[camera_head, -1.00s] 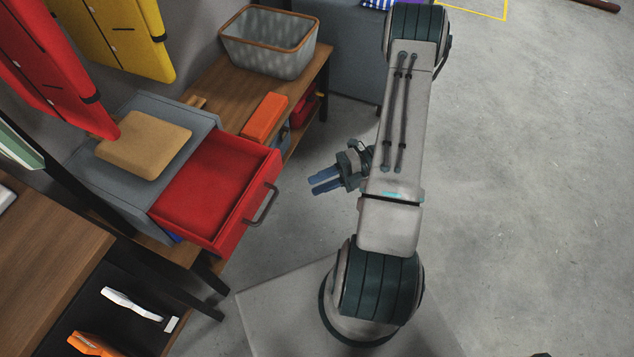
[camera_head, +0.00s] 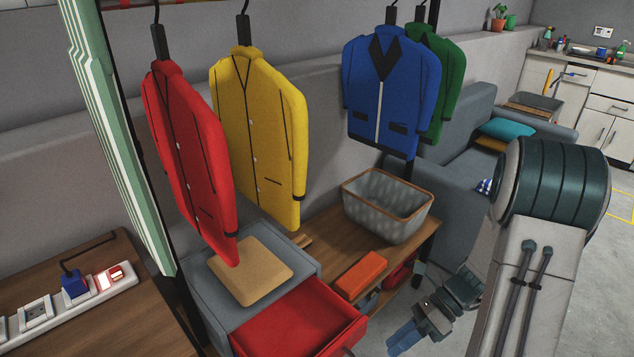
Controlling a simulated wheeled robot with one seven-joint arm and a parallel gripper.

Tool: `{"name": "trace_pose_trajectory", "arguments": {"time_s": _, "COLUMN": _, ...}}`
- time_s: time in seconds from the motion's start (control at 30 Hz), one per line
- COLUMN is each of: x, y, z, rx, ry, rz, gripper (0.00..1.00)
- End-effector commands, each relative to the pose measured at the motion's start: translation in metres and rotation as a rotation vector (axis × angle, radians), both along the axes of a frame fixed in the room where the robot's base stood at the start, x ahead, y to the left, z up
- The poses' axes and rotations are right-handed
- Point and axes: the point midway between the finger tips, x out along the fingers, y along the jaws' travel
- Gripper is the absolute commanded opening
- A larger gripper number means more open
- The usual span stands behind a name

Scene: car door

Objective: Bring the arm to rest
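My gripper (camera_head: 405,341) shows low in the head view, right of centre, with blue fingers angled down to the left. The fingers lie close together, and I cannot tell whether they are shut. I see nothing held in them. My arm (camera_head: 525,270) stands at the right, folded, with its dark-banded joint (camera_head: 555,185) uppermost. Its lower part is cut off by the bottom edge. The gripper hangs in free space to the right of the open red drawer (camera_head: 300,320), apart from it.
The red drawer juts from a grey cabinet (camera_head: 205,290) topped by a wooden board (camera_head: 250,271). A wooden bench (camera_head: 335,225) carries a grey basket (camera_head: 385,210) and an orange box (camera_head: 361,273). Coats hang above. A sofa (camera_head: 450,160) stands behind. Floor at right looks clear.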

Motion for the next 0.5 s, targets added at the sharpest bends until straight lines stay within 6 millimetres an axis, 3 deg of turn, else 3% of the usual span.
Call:
{"name": "trace_pose_trajectory", "arguments": {"time_s": 0.03, "x": -0.002, "y": 0.003, "z": 0.021, "rx": -0.025, "ry": -0.085, "rz": 0.08, "gripper": 0.32}}
{"name": "trace_pose_trajectory", "arguments": {"time_s": 0.5, "x": -0.028, "y": 0.014, "z": 0.138, "rx": -0.209, "ry": -0.777, "rz": 0.894, "gripper": 0.32}}
